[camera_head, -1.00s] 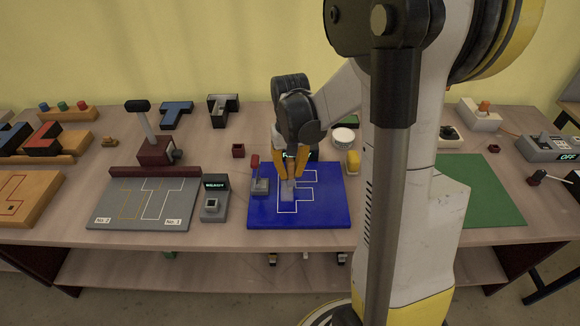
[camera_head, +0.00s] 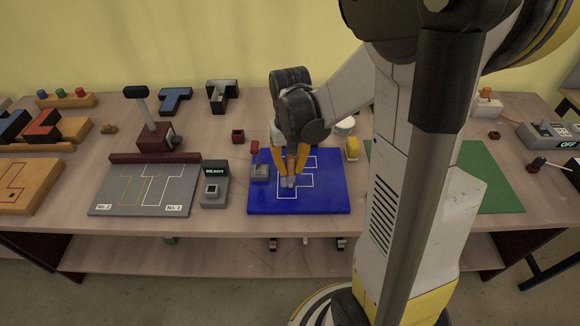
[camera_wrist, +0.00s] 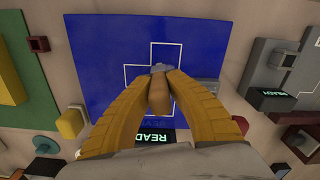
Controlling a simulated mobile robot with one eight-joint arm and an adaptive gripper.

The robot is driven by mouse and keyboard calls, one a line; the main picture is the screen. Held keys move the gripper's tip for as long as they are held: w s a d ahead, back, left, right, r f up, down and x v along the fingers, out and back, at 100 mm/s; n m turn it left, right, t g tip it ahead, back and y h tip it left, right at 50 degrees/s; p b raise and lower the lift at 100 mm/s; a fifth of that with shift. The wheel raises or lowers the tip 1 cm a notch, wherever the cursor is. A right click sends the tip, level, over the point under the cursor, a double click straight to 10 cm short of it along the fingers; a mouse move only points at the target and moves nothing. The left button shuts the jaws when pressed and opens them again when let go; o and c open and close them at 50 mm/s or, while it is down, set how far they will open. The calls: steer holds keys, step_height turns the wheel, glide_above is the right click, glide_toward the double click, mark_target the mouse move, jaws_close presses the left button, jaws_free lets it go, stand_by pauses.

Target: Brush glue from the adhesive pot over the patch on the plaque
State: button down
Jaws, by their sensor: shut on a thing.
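The plaque is a blue board (camera_head: 325,199) on the table with a white outlined figure on it; it also shows in the wrist view (camera_wrist: 95,60). My gripper (camera_head: 289,175) is over the outlined part, left of the plaque's middle. In the wrist view my yellow fingers (camera_wrist: 158,82) are shut on a brush-like tool with a tan handle (camera_wrist: 158,98). Its grey end (camera_wrist: 159,69) is at the outline, and I cannot tell whether it touches the board. A white round container (camera_head: 344,126), perhaps the adhesive pot, stands behind the plaque, partly hidden by my arm.
Left are a small lit-display device (camera_head: 214,190) and a grey outlined board (camera_head: 105,196). A green mat (camera_head: 485,180) lies right.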

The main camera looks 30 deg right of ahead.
steer(key=shift+w+d+b, duration=0.1)
steer(key=shift+w+d, duration=0.55)
steer(key=shift+w, duration=0.3)
steer(key=shift+w+d+b, duration=0.15)
steer(key=shift+w+d, duration=0.5)
steer(key=shift+w, duration=0.3)
steer(key=shift+w+d+b, duration=0.1)
steer(key=shift+w+d, duration=0.55)
steer(key=shift+w, duration=0.3)
steer(key=shift+s+a, duration=0.1)
steer(key=shift+s, duration=0.05)
steer(key=shift+s+a, duration=0.6)
steer(key=shift+s, duration=0.3)
steer(key=shift+s+a, duration=0.65)
steer(key=shift+s, duration=0.3)
steer(key=shift+s+a, duration=0.6)
steer(key=shift+s, duration=0.3)
steer(key=shift+w, duration=0.1)
steer(key=shift+w+d, duration=0.65)
steer(key=shift+w, duration=0.3)
steer(key=shift+w+d, duration=0.65)
steer(key=shift+w, duration=0.25)
steer(key=shift+w+d, duration=0.65)
steer(key=shift+w, duration=0.3)
steer(key=shift+s, duration=0.1)
